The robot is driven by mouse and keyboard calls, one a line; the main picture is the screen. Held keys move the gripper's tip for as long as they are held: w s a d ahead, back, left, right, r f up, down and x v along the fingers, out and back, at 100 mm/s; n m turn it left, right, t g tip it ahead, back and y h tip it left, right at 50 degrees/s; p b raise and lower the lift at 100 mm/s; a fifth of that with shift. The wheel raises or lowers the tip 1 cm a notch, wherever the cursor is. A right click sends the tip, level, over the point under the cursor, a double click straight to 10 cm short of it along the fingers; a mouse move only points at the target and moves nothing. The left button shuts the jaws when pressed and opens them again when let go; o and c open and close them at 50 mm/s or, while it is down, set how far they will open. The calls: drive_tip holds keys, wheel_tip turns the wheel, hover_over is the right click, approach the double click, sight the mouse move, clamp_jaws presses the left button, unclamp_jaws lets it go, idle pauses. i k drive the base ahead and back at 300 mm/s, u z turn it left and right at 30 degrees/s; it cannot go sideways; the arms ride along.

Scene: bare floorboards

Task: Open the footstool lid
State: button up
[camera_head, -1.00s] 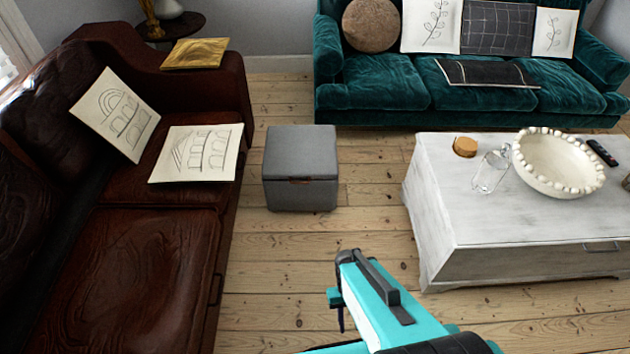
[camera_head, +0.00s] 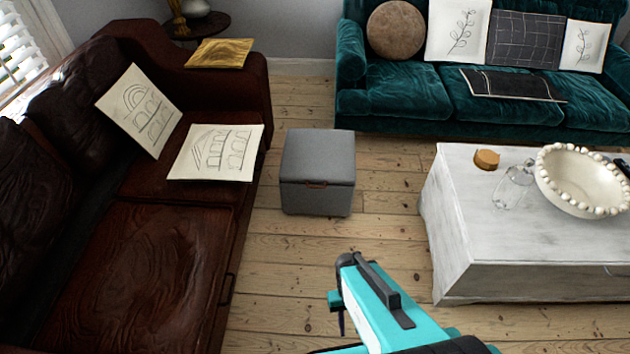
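The footstool (camera_head: 318,172) is a grey cube on the floorboards, between the brown sofa and the white coffee table. Its lid (camera_head: 319,155) is closed, with a small brown tab (camera_head: 316,184) at the front edge. My teal arm reaches up from the bottom of the view and ends well short of the footstool. My gripper's fingertips cannot be made out; only a thin dark part shows below the arm's end. Nothing of mine touches the footstool.
The brown leather sofa (camera_head: 130,270) runs along the left, close to the footstool. The white coffee table (camera_head: 470,240) stands on the right with a beaded bowl (camera_head: 585,182) and a glass bottle (camera_head: 513,184). A teal sofa (camera_head: 480,105) is behind. Bare floor (camera_head: 290,260) lies in front of the footstool.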

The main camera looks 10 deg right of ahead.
sight(326, 156)
drive_tip(key=u, duration=0.1)
drive_tip(key=i, duration=0.85)
drive_tip(key=u, duration=0.9)
drive_tip(key=k, duration=0.6)
